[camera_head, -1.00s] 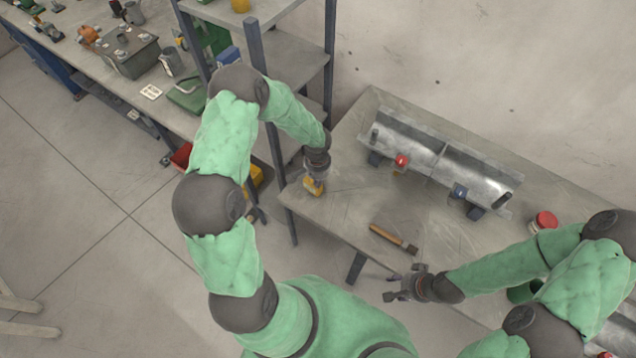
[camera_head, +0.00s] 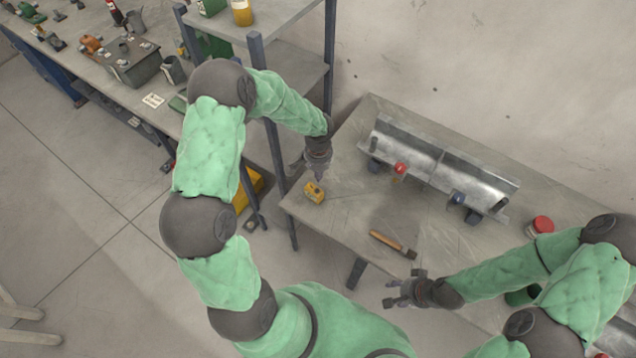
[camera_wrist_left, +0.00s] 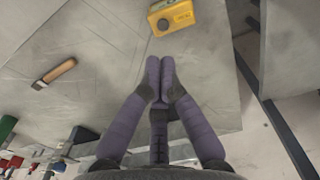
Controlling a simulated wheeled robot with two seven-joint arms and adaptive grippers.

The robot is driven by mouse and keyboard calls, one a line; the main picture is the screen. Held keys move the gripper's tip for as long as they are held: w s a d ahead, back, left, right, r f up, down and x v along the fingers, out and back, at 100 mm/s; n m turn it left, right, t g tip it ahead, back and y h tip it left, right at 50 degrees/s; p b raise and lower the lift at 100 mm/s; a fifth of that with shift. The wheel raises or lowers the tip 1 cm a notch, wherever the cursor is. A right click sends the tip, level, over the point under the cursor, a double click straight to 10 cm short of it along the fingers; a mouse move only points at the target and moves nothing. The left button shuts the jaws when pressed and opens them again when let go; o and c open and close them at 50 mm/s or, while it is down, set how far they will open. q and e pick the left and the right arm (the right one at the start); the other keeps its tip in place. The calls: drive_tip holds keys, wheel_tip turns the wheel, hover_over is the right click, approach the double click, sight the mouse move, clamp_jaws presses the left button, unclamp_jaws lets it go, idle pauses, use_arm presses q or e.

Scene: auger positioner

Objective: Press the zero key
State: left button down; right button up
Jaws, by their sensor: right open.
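A small yellow box-shaped device (camera_head: 314,192) lies on the near left corner of the grey table. In the left wrist view the yellow device (camera_wrist_left: 184,15) is at the top edge, partly cut off, with a round dark spot on its near face; I cannot read any key label. My left gripper (camera_head: 319,175) is just beyond the device in the head view. In the left wrist view its fingertips (camera_wrist_left: 160,66) are together with nothing between them, and appear apart from the device. My right gripper (camera_head: 392,291) is open and empty by the table's front edge.
A metal trough (camera_head: 440,160) with a red knob (camera_head: 400,168) and a blue part (camera_head: 457,197) stands at the table's back. A wooden-handled brush (camera_head: 392,243) lies mid-table. A red-lidded can (camera_head: 541,225) is at right. A shelf rack (camera_head: 262,110) stands close left.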

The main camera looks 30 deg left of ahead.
use_arm(q)
wheel_tip(320, 180, up, 5)
drive_tip(key=shift+w+f, duration=0.1)
drive_tip(key=shift+a, duration=0.1)
idle(0.9)
